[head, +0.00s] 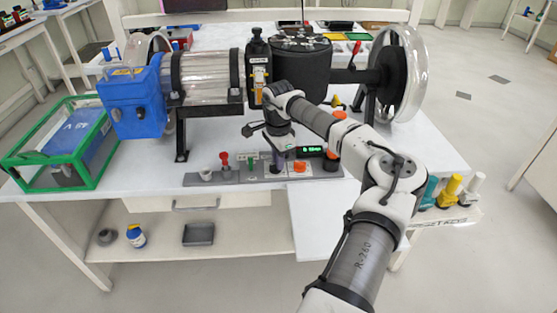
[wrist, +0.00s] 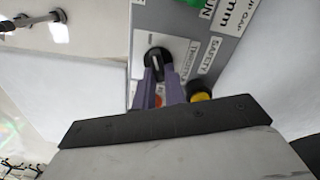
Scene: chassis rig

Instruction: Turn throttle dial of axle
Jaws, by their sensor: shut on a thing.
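The throttle dial (wrist: 157,55) is a small black round knob on a white plate in the wrist view, beside a label that seems to read THROTTLE. My gripper (wrist: 159,78) has its two purple fingers closed at the dial's near side. The axle rig stands behind the panel, with a blue box (head: 133,102), a clear cylinder (head: 205,72), a black drum (head: 305,65) and a clear wheel (head: 411,75).
Other controls sit close by: a red knob (head: 224,160), a green switch (head: 252,164), an orange knob (head: 300,168) and a lit green display (head: 310,151). In the wrist view a yellow knob (wrist: 200,97) is just right of my fingers. A green-framed case (head: 62,145) stands left.

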